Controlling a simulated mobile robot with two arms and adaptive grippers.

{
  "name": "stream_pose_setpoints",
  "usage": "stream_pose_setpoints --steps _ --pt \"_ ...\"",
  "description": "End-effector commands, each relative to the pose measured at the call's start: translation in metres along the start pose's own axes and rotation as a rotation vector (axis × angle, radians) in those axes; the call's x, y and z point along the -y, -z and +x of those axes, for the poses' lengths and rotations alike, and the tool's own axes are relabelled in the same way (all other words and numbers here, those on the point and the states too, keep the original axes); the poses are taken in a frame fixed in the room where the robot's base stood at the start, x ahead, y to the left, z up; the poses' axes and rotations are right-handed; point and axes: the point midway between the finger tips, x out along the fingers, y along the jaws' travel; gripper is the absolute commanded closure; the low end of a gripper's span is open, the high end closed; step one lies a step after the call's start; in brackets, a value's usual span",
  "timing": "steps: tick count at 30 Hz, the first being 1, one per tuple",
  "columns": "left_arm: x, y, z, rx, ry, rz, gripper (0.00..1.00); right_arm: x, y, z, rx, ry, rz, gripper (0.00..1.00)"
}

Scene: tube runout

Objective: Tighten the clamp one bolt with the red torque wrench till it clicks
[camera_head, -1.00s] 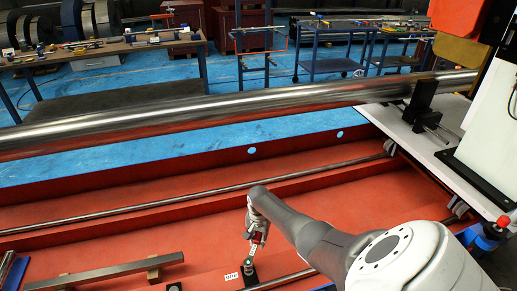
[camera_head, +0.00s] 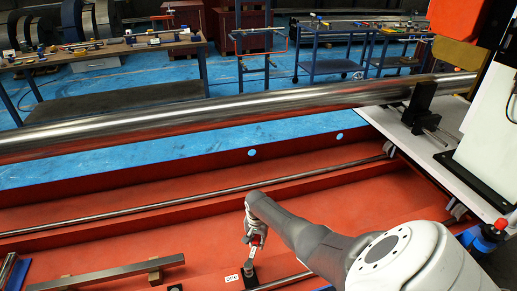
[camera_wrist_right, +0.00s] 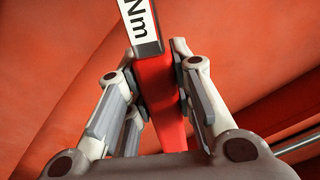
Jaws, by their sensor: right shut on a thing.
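The red torque wrench (camera_wrist_right: 160,95) is between the two fingers of my right gripper (camera_wrist_right: 160,90), which is shut on its red shaft. A dark part of it with a white "Nm" label shows at the top of the right wrist view. In the head view my right gripper (camera_head: 256,236) points down over the red bed, with a small red bit of the wrench beside it. Below it stands a small dark clamp block (camera_head: 250,279) beside a white label too small to read surely. The wrench's contact with the bolt is too small to tell. My left gripper is out of view.
A long steel tube (camera_head: 220,106) crosses behind the arm. A steel bar (camera_head: 110,275) on wooden blocks lies at lower left. A white machine part (camera_head: 490,130) stands at right. Tables with tools are far back.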

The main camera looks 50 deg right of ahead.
Motion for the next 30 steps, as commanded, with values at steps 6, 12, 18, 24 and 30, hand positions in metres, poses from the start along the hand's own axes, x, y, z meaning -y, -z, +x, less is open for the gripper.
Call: stream_pose_setpoints --steps 6,12,18,24,30 --pt "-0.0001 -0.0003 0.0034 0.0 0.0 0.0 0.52 0.0066 0.0009 -0.0007 -0.002 0.003 -0.05 1.0" --pt "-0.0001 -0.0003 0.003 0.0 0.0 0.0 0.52 0.0064 0.0008 -0.0011 -0.002 0.004 -0.049 1.0" --pt "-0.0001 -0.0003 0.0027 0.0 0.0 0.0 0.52 0.0066 0.0015 -0.0043 0.021 0.007 -0.048 1.0" --pt "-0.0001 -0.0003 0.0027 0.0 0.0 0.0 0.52 0.0058 0.0007 -0.0046 0.032 0.007 -0.048 1.0" --pt "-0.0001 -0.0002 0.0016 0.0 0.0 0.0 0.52 0.0059 0.0006 -0.0057 0.032 0.007 -0.048 1.0"
